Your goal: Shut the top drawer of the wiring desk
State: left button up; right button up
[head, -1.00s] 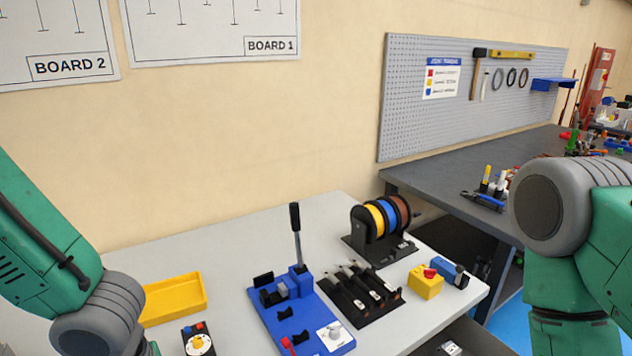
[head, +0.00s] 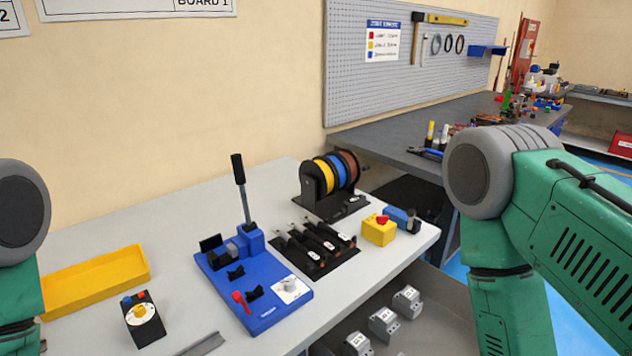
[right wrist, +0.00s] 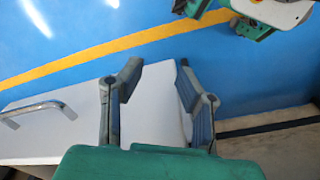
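The wiring desk (head: 365,285) has a pale grey top. Its top drawer (head: 435,300) stands open below the desk's right front edge, with several grey modules (head: 383,322) inside. In the right wrist view a pale drawer front (right wrist: 60,132) shows at the lower left with a curved metal handle (right wrist: 32,112). My right gripper (right wrist: 158,72) is open and empty, its fingers apart over the pale panel and to the right of the handle. I cannot tell whether they touch it. In the head view only my arms show; my left gripper is out of view.
On the desk are a blue bender (head: 255,290), a yellow tray (head: 95,283), a wire spool rack (head: 330,185), a tool mat (head: 318,247) and a yellow button box (head: 379,230). A dark bench (head: 385,140) stands behind.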

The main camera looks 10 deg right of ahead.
aim_at(445, 325)
jog(key=k+z, duration=0.1)
jog(key=z, duration=0.4)
jog(key=k+z, duration=0.15)
jog(key=z, duration=0.3)
jog(key=k+z, duration=0.1)
jog(key=z, duration=0.4)
jog(key=i+l+u, duration=0.3)
jog(key=l+u, duration=0.2)
jog(key=u, duration=0.15)
